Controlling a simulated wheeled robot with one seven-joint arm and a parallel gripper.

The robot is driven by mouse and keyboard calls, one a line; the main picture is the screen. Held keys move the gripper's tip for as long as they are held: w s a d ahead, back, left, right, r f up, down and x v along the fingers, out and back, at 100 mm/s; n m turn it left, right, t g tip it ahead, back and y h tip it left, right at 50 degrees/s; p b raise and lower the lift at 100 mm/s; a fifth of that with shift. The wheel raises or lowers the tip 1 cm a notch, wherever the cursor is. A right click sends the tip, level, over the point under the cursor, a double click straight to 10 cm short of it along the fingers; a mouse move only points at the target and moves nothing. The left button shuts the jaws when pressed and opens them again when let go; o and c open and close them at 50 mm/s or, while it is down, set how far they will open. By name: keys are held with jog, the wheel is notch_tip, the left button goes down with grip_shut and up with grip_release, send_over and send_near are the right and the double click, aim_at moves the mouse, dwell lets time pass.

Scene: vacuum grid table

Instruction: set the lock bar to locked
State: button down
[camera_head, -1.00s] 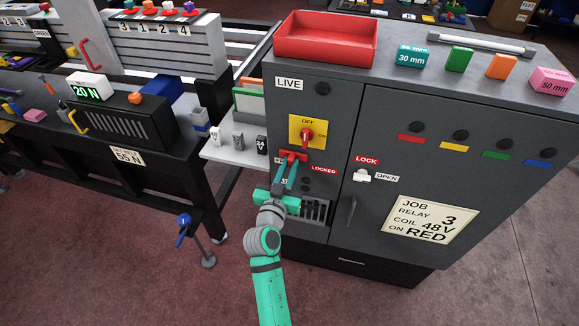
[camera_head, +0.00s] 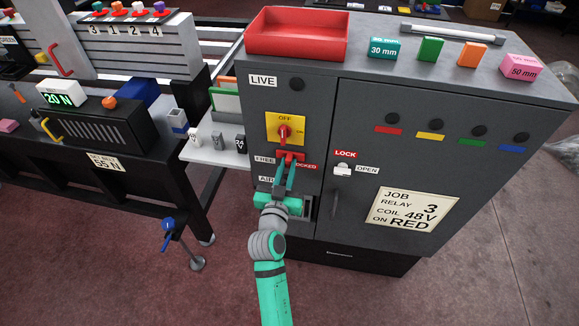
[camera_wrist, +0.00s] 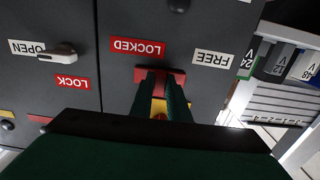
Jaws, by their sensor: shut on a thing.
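The red lock bar (camera_head: 296,156) sits on the cabinet's left front panel, just below the yellow OFF switch (camera_head: 272,131). The FREE label (camera_head: 265,160) is left of the bar and fully visible. The red LOCKED label (camera_head: 306,166) is on its right, its left end covered. My gripper (camera_head: 289,164) reaches up from below and is shut on the bar. In the wrist view, which is upside down, the fingers (camera_wrist: 161,82) clasp the bar (camera_wrist: 178,76). The bar lies close to the LOCKED label (camera_wrist: 137,47) and farther from FREE (camera_wrist: 213,58).
To the right, the cabinet door has a white latch (camera_head: 342,169) between LOCK and OPEN labels, and a dark handle. A red tray (camera_head: 297,36) and several coloured blocks stand on top. A white shelf (camera_head: 212,154) with small relays juts out at the left.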

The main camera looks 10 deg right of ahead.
jog(key=c, duration=1.7)
grip_release()
jog(key=shift+s, duration=0.15)
jog(key=v, duration=1)
jog(key=shift+s+a, duration=0.2)
jog(key=shift+s, duration=0.05)
jog(key=s+a+f+n+y, duration=0.25)
jog(key=s+a+f, duration=0.2)
jog(key=s, duration=0.35)
jog(key=s+a+f+n+y, duration=0.1)
jog(key=s+a+f+y, duration=0.2)
jog(key=s+f, duration=0.4)
jog(key=s+r, duration=0.1)
jog(key=s, duration=0.5)
jog(key=s+a+r+n+y, duration=0.1)
jog(key=s, duration=0.6)
jog(key=s+r+g+y, duration=0.1)
jog(key=s+r, duration=0.1)
jog(key=s, duration=0.5)
jog(key=shift+a+n, duration=0.15)
jog(key=shift+n, duration=0.1)
